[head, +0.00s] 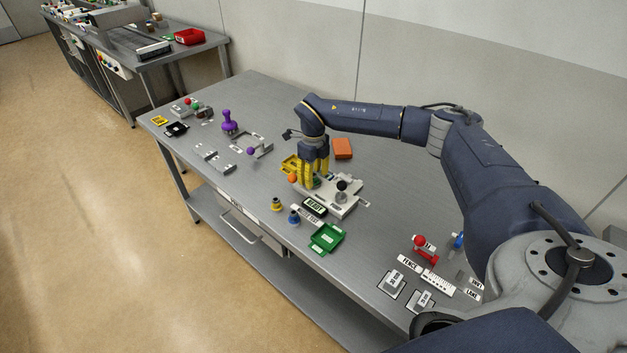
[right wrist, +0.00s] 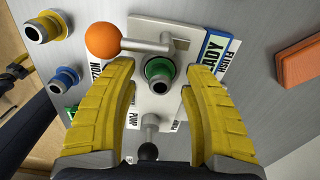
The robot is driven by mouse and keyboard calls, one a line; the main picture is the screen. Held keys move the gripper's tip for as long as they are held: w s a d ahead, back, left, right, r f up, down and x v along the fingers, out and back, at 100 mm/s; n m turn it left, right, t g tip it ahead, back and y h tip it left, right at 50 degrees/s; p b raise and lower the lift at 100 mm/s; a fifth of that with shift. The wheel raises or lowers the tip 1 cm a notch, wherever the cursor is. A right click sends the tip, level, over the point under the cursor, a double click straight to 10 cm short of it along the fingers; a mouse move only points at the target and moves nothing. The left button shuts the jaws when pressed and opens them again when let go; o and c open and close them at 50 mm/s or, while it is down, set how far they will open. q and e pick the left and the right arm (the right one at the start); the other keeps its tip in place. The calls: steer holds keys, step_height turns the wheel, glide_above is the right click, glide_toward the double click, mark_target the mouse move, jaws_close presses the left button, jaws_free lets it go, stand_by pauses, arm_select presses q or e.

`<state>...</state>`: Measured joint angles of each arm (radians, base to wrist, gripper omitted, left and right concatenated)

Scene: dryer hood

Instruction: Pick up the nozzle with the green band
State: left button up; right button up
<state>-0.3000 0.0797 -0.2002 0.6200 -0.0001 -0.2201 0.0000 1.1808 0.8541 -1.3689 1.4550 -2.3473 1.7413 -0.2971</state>
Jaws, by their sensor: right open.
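The nozzle with the green band (right wrist: 158,70) stands in a pale grey fixture plate (right wrist: 148,104) in the right wrist view, its round open end facing the camera. My right gripper (right wrist: 160,78) is open, with its yellow fingers on either side of the nozzle and visible gaps between. A nozzle with a yellow band (head: 277,204) and one with a blue band (head: 294,216) stand on the table beside the fixture.
An orange ball on a lever (right wrist: 102,40) and a black knob (right wrist: 148,151) are close to my fingers. Purple items (head: 229,121) stand farther left.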

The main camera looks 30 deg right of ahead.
steer(key=shift+f, duration=0.55)
jaws_close()
